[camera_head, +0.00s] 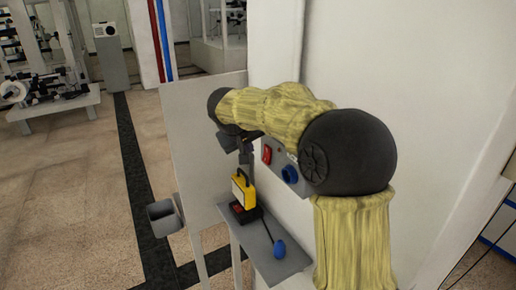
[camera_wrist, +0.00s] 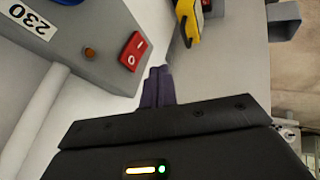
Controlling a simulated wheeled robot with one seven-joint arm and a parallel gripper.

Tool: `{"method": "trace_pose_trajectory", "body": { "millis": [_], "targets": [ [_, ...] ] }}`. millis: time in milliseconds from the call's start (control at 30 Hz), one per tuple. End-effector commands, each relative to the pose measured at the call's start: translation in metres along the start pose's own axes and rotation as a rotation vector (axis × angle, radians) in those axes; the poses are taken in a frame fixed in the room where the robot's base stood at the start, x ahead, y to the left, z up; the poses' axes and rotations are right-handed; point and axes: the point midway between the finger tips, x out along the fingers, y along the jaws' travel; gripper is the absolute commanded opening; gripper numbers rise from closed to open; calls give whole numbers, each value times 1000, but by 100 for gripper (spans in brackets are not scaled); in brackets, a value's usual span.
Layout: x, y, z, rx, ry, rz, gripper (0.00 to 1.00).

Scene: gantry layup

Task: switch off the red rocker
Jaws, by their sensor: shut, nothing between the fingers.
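The red rocker (camera_head: 267,154) is set in a grey box on the white wall. In the wrist view the red rocker (camera_wrist: 133,51) shows white "I" and "O" marks near the box's edge. Which side is pressed in, I cannot tell. My gripper (camera_wrist: 158,72) is shut and empty, its dark fingers just below and right of the rocker in that view, seemingly apart from it. In the head view my gripper (camera_head: 246,157) is left of the box, partly hidden by my arm.
The grey box (camera_wrist: 85,30) also bears an orange lamp (camera_wrist: 90,53), a "230" label and a blue socket (camera_head: 290,174). Below, a grey shelf (camera_head: 268,262) holds a yellow device (camera_head: 243,190) and a blue-ended tool (camera_head: 279,249). A grey panel (camera_head: 190,130) stands left of my gripper.

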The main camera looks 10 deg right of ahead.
Motion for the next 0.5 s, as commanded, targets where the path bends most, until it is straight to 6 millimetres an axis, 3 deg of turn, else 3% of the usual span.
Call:
{"method": "trace_pose_trajectory", "body": {
  "millis": [300, 500],
  "targets": [
    [-62, 20, -1, 12, 4, 7, 0],
    [-87, 25, -2, 11, 2, 6, 0]
  ]
}}
